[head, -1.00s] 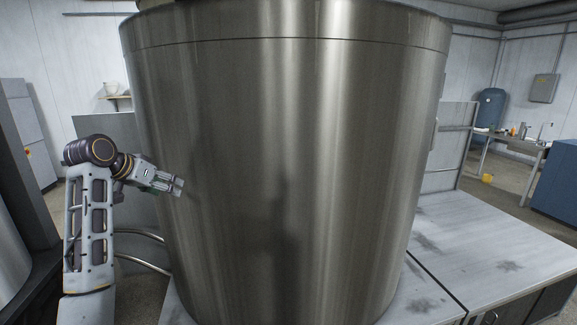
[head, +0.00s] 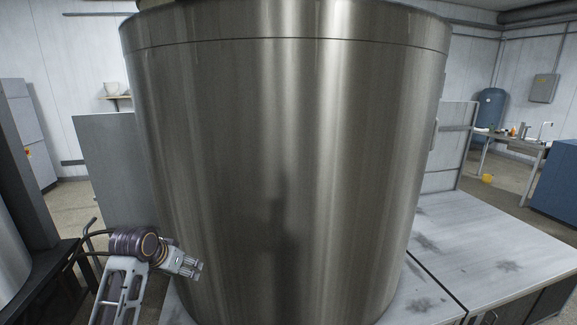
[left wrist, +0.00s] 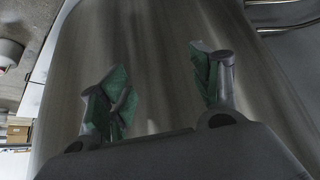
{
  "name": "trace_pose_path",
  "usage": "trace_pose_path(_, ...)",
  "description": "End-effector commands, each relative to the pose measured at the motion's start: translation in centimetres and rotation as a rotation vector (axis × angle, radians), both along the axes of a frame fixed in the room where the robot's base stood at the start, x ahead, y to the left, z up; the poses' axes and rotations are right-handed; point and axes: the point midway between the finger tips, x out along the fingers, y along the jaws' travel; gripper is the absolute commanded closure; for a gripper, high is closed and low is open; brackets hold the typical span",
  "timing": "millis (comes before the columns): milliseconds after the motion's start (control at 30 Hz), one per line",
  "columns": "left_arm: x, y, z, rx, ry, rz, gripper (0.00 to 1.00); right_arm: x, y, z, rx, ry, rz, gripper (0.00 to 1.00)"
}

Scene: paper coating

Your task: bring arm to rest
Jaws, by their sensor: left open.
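My left gripper (head: 196,269) is low at the left in the head view, beside the lower left wall of a large steel vat (head: 285,150). In the left wrist view its two fingers (left wrist: 163,88) stand apart with nothing between them. The vat wall (left wrist: 160,60) fills most of the space beyond the fingers. I cannot tell whether the fingertips touch it. My right gripper is in none of the views.
The vat stands on a grey worktop (head: 480,245) with free room at the right. A grey panel (head: 110,165) is behind it at the left. A blue cabinet (head: 557,185) and a side table (head: 510,143) stand farther right.

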Motion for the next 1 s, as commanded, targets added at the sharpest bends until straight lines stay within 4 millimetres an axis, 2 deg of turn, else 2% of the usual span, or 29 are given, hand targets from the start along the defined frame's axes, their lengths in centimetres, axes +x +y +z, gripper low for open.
trace_pose_path(33,-0.8,-0.3,-1.1,0.005,0.012,0.001,0.37,0.0,0.0,0.0,0.0,0.0,0.0,0.6)
trace_pose_path(200,-3.2,-1.2,-4.0,0.025,0.041,0.003,0.37,0.0,0.0,0.0,0.0,0.0,0.0,0.6)
trace_pose_path(500,-8.0,-3.0,-8.5,0.051,0.09,0.006,0.37,0.0,0.0,0.0,0.0,0.0,0.0,0.6)
trace_pose_path(1000,-16.7,-5.6,-13.9,0.078,0.167,0.008,0.37,0.0,0.1,0.0,0.001,0.0,0.0,0.6)
